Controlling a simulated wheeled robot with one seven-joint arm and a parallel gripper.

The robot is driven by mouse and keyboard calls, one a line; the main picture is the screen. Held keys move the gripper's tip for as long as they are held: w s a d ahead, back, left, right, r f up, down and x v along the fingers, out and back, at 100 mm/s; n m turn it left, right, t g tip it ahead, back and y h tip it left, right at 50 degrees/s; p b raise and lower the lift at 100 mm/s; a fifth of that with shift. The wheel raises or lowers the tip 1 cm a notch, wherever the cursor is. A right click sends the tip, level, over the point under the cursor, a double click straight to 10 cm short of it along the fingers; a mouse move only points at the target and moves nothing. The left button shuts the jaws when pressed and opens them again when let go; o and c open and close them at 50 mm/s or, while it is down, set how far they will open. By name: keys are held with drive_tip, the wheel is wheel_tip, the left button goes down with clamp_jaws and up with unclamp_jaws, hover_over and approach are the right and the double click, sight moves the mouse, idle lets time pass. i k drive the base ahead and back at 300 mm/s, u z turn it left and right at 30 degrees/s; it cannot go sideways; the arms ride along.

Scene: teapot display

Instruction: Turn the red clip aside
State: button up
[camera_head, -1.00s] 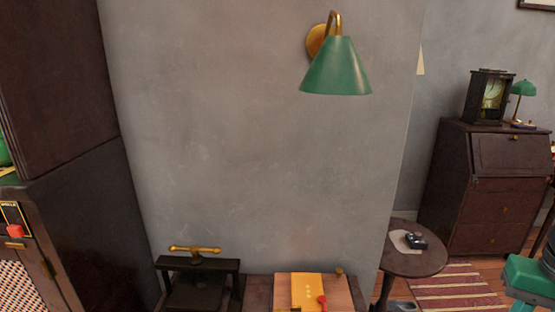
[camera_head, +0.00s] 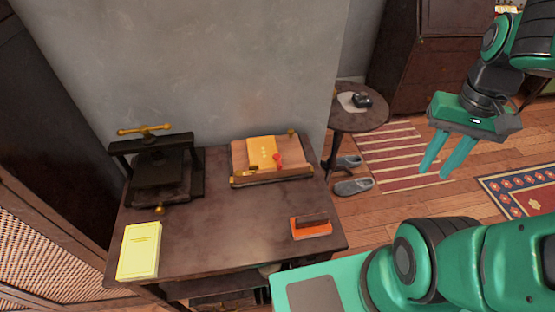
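The red clip (camera_head: 278,159) sits at the right front part of a yellow booklet (camera_head: 262,149). The booklet lies on a wooden board (camera_head: 241,161) with brass fittings, at the back right of a dark table (camera_head: 230,235). My gripper (camera_head: 433,173) is at the right of the view, well apart from the clip, with its fingers pointing down over the floor and rug. A gap shows between the fingers, and nothing is between them.
A black press (camera_head: 160,172) with a brass handle stands at the table's back left. A pale yellow book (camera_head: 139,251) lies at front left, and an orange-red block (camera_head: 311,228) at front right. A round side table (camera_head: 362,121) stands behind on the right. The table's middle is clear.

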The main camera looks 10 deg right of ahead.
sight(276, 157)
drive_tip(key=u, duration=0.05)
drive_tip(key=k, duration=0.5)
drive_tip(key=u, duration=1.75)
drive_tip(key=k, duration=0.65)
drive_tip(key=z, duration=1.5)
drive_tip(key=i, duration=1)
